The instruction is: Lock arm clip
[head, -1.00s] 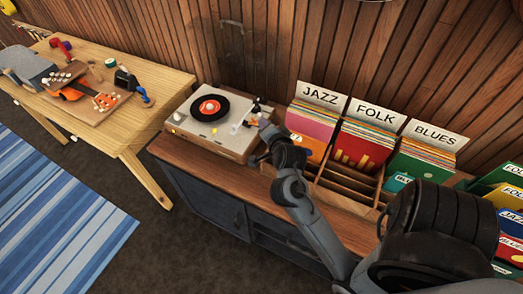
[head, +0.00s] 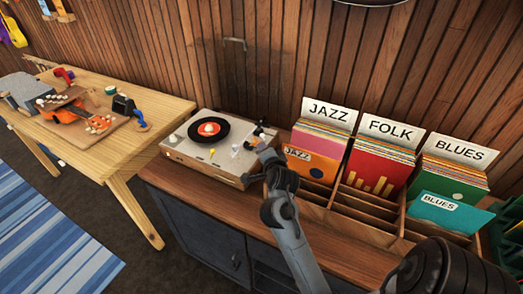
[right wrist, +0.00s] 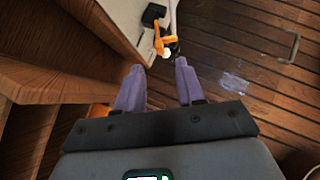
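The record player (head: 185,150) stands on the wooden cabinet with a black record with a red label (head: 209,130) on its platter. Its tonearm and clip (head: 258,131) are at the deck's right side, small and partly covered by my right gripper (head: 254,143). In the right wrist view a black block (right wrist: 153,15) and an orange part with a white tip (right wrist: 160,43) show at the deck's edge. My right gripper (right wrist: 158,66) has its two lavender fingers apart, the orange part just beyond the gap. I cannot tell whether the clip is locked. My left gripper is out of view.
Record bins with JAZZ (head: 329,112), FOLK (head: 389,129) and BLUES (head: 460,149) signs stand right of the player, close to my right arm. A panelled wall rises behind.

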